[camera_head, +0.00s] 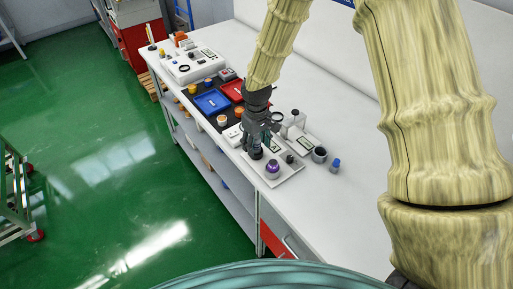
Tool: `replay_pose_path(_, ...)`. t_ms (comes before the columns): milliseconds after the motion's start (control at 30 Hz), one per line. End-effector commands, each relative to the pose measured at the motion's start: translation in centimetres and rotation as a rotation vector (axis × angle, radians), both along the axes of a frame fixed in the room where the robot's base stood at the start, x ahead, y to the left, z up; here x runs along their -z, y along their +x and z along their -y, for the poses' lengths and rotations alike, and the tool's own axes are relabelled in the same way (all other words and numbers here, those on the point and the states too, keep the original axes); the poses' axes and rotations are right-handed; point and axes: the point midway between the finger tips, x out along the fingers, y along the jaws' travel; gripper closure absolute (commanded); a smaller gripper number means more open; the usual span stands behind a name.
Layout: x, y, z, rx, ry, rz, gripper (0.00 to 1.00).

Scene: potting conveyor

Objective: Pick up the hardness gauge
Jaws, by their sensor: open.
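My gripper (262,148) is open and points down over the near part of the white bench, above a white tray (290,177). A small dark round object (256,154) sits at the tray's left edge, right under the fingertips and partly covered by them. It may be the hardness gauge, but it is too small to be sure. I cannot tell whether the fingers touch it. A purple-topped round object (272,168) stands on the tray just nearer than the gripper. A small dark piece (290,159) is to its right.
A grey cup (320,154) and a blue-capped bottle (336,165) stand right of the tray. A blue bin (212,102) and a red bin (232,91) lie farther back, with a white instrument (190,67) beyond. The bench's right side is clear.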

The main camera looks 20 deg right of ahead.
Motion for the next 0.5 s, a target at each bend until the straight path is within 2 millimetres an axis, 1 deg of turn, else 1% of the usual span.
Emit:
replay_pose_path(67, 0.0, 0.0, 0.0, 0.0, 0.0, 0.0, 0.47)
replay_pose_path(100, 0.0, -0.01, -0.01, 0.0, 0.0, 0.0, 0.49)
replay_pose_path(267, 0.0, -0.02, 0.01, 0.0, 0.0, 0.0, 0.78)
replay_pose_path(300, 0.0, -0.02, 0.01, 0.0, 0.0, 0.0, 0.85)
replay_pose_path(367, -0.01, -0.02, 0.01, 0.0, 0.0, 0.0, 0.96)
replay_pose_path(400, -0.01, -0.02, 0.01, 0.0, 0.0, 0.0, 1.0)
replay_pose_path(500, -0.04, 0.0, 0.0, 0.001, 0.0, 0.0, 1.0)
